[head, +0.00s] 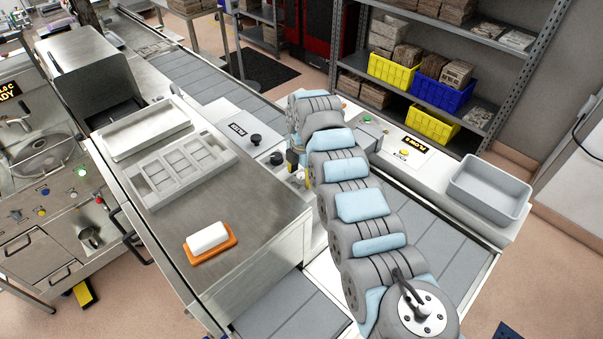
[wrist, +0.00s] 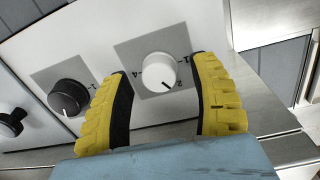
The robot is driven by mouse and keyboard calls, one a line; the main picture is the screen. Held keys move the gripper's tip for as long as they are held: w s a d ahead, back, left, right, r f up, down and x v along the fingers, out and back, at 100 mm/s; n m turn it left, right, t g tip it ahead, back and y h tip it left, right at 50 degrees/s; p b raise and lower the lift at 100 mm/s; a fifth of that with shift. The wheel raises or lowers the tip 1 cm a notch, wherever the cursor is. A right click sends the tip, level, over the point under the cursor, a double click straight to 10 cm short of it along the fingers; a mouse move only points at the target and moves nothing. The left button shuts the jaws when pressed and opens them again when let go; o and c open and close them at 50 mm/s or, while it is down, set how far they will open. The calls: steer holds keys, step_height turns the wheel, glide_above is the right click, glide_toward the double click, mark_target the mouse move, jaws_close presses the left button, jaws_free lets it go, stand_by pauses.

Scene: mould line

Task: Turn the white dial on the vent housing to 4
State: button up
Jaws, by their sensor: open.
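The white dial (wrist: 159,72) sits on a grey square plate on the white face of the vent housing (wrist: 195,22) in the wrist view. Its dark pointer line aims down and right, close to the printed 2. My gripper (wrist: 162,66) is open, with one yellow finger on each side of the dial. Gaps show between the fingers and the dial. In the head view my arm largely hides the dial.
A black dial (wrist: 68,97) on its own grey plate is left of the white one, with a black knob (wrist: 10,123) farther left.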

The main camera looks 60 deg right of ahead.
steer(key=shift+f, duration=0.3)
jaws_close()
steer(key=shift+b, duration=0.3)
